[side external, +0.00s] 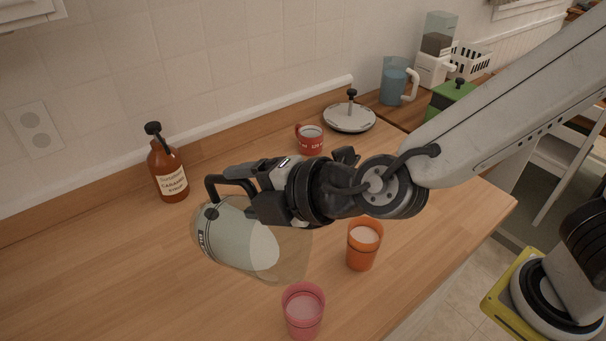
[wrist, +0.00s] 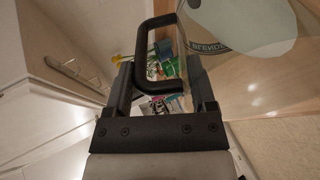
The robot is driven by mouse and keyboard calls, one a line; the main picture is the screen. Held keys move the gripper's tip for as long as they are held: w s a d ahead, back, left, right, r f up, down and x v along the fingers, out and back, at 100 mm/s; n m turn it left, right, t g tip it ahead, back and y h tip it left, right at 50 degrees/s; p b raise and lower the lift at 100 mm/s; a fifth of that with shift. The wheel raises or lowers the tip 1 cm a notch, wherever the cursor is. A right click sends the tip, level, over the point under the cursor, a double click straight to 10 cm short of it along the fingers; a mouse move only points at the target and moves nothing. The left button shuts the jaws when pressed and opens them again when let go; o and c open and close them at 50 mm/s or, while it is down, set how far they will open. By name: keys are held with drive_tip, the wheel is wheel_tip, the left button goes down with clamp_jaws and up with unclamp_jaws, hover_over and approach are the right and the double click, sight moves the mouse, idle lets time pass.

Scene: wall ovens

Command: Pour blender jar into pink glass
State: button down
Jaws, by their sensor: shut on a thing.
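The blender jar (side external: 225,237) is clear with a black handle and holds a pale liquid. My gripper (side external: 232,190) is shut on its handle and holds it above the counter, tilted steeply with its mouth toward the lower right. In the wrist view, the jar (wrist: 235,25) fills the upper right, and its handle (wrist: 143,55) sits between the fingers of my gripper (wrist: 160,85). The pink glass (side external: 303,312) stands upright at the front, below and right of the jar's mouth, with pale pinkish content visible inside.
An orange glass (side external: 362,245) with pale content stands just behind the pink glass. A red mug (side external: 310,139), a round lid (side external: 349,117) and a brown syrup bottle (side external: 168,172) stand farther back. A blue pitcher (side external: 393,82) is at the back right. The left counter is clear.

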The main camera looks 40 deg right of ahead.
drive_tip(key=shift+s+d+r+t, duration=0.25)
drive_tip(key=shift+s+r+t, duration=0.3)
drive_tip(key=shift+s+t, duration=0.2)
idle(3.5)
drive_tip(key=shift+w, duration=0.1)
